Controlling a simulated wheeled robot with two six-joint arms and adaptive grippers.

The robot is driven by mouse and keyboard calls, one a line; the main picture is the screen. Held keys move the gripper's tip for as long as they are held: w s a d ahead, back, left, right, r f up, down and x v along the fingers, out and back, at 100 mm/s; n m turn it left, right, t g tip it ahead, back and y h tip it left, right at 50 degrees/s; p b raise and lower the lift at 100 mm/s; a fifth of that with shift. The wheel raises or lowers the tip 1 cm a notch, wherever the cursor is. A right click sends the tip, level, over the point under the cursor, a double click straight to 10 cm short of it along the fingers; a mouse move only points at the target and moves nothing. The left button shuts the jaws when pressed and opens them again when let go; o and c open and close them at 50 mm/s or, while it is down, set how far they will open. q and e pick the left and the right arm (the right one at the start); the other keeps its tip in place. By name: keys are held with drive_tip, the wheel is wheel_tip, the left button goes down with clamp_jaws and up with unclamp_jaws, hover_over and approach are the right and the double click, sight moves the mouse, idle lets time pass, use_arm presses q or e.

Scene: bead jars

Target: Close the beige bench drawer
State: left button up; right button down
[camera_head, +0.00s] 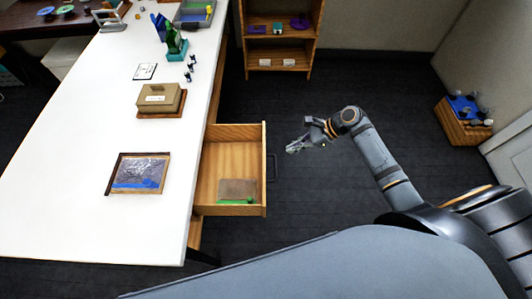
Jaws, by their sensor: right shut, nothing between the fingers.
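The wooden bench drawer (235,132) stands pulled out from the right side of the white-topped bench (60,215). Its front, at the right, carries a dark handle (272,168). Inside the drawer lie a brown flat piece (238,188) and a green item (236,200). My right gripper (291,150) is shut and empty. It appears just right of the drawer front, above and beside the handle in the picture, with a gap between them. My left gripper is not in view.
On the bench are a framed tray (110,174) with a blue item, a beige box (160,98) and green bottles (174,42). A wooden shelf (279,53) stands at the back. A wooden crate (458,128) sits at the right. Dark floor (330,100) lies open between them.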

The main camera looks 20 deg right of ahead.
sight(274, 161)
drive_tip(key=x, duration=0.8)
drive_tip(key=shift+a+f+b, duration=0.15)
drive_tip(key=shift+f+b, duration=0.05)
drive_tip(key=shift+b, duration=0.15)
drive_tip(key=shift+a+f, duration=0.4)
drive_tip(key=shift+f, duration=0.05)
drive_tip(key=shift+w+f, duration=0.1)
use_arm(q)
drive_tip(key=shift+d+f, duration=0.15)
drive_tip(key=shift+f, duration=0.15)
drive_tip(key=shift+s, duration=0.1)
use_arm(e)
drive_tip(key=shift+a, duration=0.1)
